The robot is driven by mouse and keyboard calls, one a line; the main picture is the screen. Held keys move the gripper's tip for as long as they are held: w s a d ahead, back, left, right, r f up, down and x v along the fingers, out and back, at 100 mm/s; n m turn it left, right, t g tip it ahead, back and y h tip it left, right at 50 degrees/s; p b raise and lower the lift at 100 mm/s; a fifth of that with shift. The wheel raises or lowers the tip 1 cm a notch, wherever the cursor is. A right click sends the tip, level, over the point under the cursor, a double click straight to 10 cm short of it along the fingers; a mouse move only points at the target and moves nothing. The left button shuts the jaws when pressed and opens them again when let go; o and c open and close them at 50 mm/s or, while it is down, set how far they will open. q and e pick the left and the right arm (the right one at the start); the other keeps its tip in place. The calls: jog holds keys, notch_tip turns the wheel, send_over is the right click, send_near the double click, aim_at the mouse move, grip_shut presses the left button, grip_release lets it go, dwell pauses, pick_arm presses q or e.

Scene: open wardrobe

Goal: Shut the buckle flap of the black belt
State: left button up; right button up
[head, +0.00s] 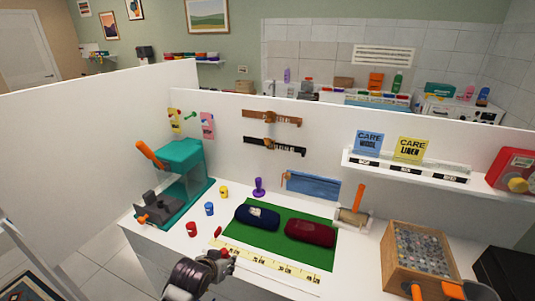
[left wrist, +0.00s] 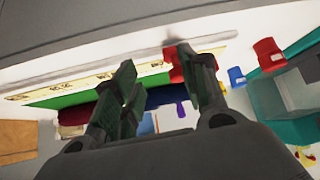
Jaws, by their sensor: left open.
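The black belt (head: 275,147) is fixed flat along the white back panel, below a brown belt (head: 272,117). Its buckle shows near the middle of its length, but it is too small to tell how the flap stands. The belt cannot be made out in the left wrist view. My left gripper (head: 225,257) is above the front edge of the counter, well below and in front of the belt. Its two fingers are apart in the left wrist view (left wrist: 163,88), with a small red object (left wrist: 177,65) seen near them; I cannot tell whether they touch. My right gripper is not in view.
A green mat (head: 265,248) holds a dark blue case (head: 257,216) and a dark red case (head: 310,232). A yellow measuring strip (head: 262,264) lies in front. A teal machine (head: 182,165) stands left, small cups (head: 209,208) beside it. A wooden box (head: 390,262) stands right.

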pick_arm(q)
jog(key=w+d+r+t+h, duration=0.1)
jog(key=w+d+r+t, duration=0.2)
jog(key=w+r, duration=0.5)
jog(key=w+d+r+t+h, duration=0.1)
jog(key=w+d+r+t, duration=0.1)
jog(key=w+r, duration=0.55)
jog(key=m+t+h, duration=0.2)
jog(key=t, duration=0.2)
send_near(266, 139)
jog(key=shift+v, duration=1.5)
jog(key=shift+w, duration=0.2)
jog(key=shift+p+x, duration=0.7)
jog(key=shift+x, duration=6)
jog(key=shift+d, duration=0.1)
jog(key=shift+c, duration=0.4)
grip_shut()
